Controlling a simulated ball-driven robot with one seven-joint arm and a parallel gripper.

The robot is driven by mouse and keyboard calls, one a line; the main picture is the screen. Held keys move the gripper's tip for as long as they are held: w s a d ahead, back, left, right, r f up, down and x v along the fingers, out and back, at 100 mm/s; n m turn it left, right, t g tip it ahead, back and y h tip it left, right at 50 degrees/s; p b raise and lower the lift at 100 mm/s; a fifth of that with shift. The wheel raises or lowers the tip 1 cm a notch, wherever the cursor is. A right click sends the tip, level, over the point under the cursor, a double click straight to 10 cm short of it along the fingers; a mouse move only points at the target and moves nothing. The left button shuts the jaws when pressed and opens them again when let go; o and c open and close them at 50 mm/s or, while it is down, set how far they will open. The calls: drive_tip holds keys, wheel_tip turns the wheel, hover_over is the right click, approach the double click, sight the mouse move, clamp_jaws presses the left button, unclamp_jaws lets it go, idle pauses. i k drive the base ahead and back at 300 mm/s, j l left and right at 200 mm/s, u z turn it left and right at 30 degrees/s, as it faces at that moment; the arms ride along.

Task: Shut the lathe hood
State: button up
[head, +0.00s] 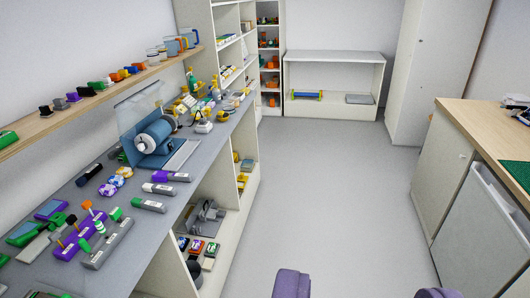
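The drum and the flat base plate in front are uncovered. My gripper (363,290) shows at the bottom edge as two purple fingertips set wide apart. It is open, with nothing between the tips, over the floor and well away to the right of the lathe.
The bench (135,210) carries several tools and small parts around the lathe. A wooden wall shelf (98,97) runs above its left side. A wood-topped counter (480,128) stands at the right. The grey floor (320,190) between them is clear.

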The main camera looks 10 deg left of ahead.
sight(140, 93)
drive_tip(key=i, duration=1.85)
drive_tip(key=i+u, duration=0.25)
drive_tip(key=i, duration=0.25)
drive_tip(key=i+l+u, duration=0.2)
drive_tip(key=i, duration=0.3)
drive_tip(key=i+j+u, duration=0.15)
drive_tip(key=u, duration=0.25)
drive_tip(key=i+u, duration=0.25)
drive_tip(key=u, duration=0.15)
drive_tip(key=i+u, duration=0.25)
drive_tip(key=u, duration=0.15)
drive_tip(key=i+j+u, duration=0.2)
drive_tip(key=i, duration=0.25)
drive_tip(key=l, duration=0.1)
